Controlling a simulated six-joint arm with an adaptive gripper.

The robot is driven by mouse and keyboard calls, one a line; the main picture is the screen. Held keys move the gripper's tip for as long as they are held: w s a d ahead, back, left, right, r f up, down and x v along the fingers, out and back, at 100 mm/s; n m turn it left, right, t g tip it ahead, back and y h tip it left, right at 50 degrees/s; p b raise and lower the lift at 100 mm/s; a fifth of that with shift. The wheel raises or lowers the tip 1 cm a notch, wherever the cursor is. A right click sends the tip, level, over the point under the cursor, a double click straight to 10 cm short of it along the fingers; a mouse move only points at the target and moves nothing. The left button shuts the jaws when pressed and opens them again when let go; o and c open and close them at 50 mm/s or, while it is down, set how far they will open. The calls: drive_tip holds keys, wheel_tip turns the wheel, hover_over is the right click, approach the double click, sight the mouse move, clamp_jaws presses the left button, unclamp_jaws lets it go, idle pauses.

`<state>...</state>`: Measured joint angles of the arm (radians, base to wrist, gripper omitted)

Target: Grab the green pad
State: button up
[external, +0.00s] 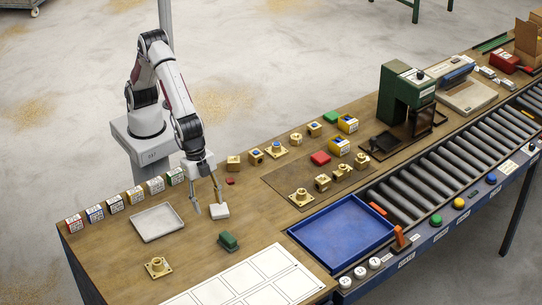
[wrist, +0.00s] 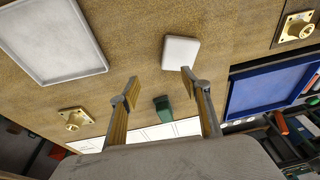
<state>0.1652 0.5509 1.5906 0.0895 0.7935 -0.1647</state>
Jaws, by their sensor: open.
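A dark green block (external: 228,241) lies on the wooden bench, in front of my gripper in the external view. It also shows in the wrist view (wrist: 162,108), between the fingers in the picture. A second green, flat pad-like piece (external: 331,117) lies farther back on the bench, left of the green machine. My gripper (external: 206,198) is open and points down above the bench. Its spread fingers show in the wrist view (wrist: 160,86) with nothing between them. A white block (external: 219,211) lies close to the right finger; I cannot tell whether they touch.
A grey tray (external: 157,222) lies left of my gripper. A brass flanged part (external: 157,267) and white outlined sheets (external: 262,280) lie toward the front. A blue bin (external: 342,232) stands right. Small boxes (external: 135,194) line the back edge. Bare wood surrounds the dark green block.

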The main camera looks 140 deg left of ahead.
sight(225, 232)
drive_tip(key=shift+t, duration=0.4)
drive_tip(key=w, duration=0.4)
drive_tip(key=w+d, duration=0.1)
drive_tip(key=w, duration=0.1)
drive_tip(key=shift+f, duration=0.1)
drive_tip(key=shift+n+t, duration=0.6)
drive_tip(key=w+r, duration=0.2)
drive_tip(key=w, duration=0.1)
drive_tip(key=shift+d+r, duration=0.15)
drive_tip(key=shift+r, duration=0.2)
drive_tip(key=shift+x, duration=1.3)
drive_tip(key=shift+d+f, duration=0.1)
